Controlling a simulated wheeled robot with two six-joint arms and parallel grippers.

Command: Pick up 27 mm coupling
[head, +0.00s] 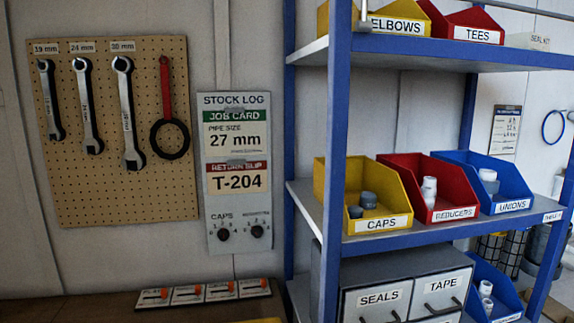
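No part reads as a 27 mm coupling in the head view. A lower blue bin (507,298) at the bottom right holds small pale fittings (486,288); its label is too small to read. The job card (236,133) on the stock log board reads pipe size 27 mm. Neither of my grippers is in view.
A blue shelf rack (337,130) holds a yellow caps bin (390,223), red reducers bin (449,214) and blue unions bin (505,206). Elbows and tees bins sit above. Seals and tape drawers (381,297) are below. Wrenches hang on a pegboard (85,200) at left.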

